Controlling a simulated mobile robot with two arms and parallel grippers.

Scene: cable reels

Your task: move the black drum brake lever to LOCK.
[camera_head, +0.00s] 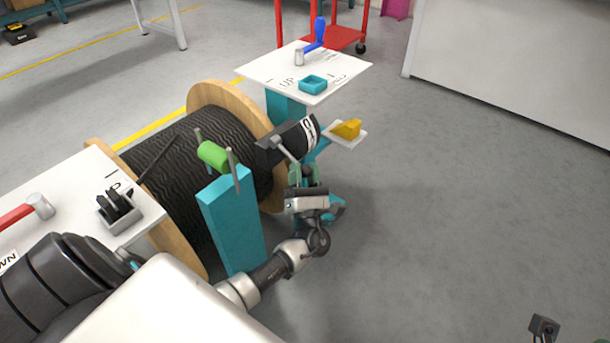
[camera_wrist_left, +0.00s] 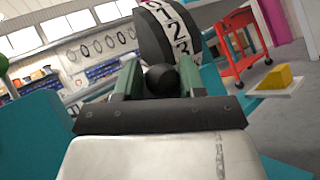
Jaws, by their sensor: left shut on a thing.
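The black drum (camera_head: 292,134) with a white marked band sits at the right end of the cable reel. Its lever (camera_head: 285,148) is a short grey bar slanting down to the right, toward my left gripper (camera_head: 305,174). In the left wrist view a round black knob (camera_wrist_left: 162,79) lies between the green fingers of my left gripper (camera_wrist_left: 160,88), which is shut on it. Behind the knob the drum (camera_wrist_left: 152,40) shows the numbers 1, 2 and 3 on its band. I cannot read LOCK on it. My right gripper cannot be made out.
A teal post (camera_head: 233,225) with a green handle (camera_head: 213,155) stands left of my left gripper. A small plate with a yellow wedge (camera_head: 347,129) is right of the drum. A white table (camera_head: 345,68) with a blue-handled crank is behind.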

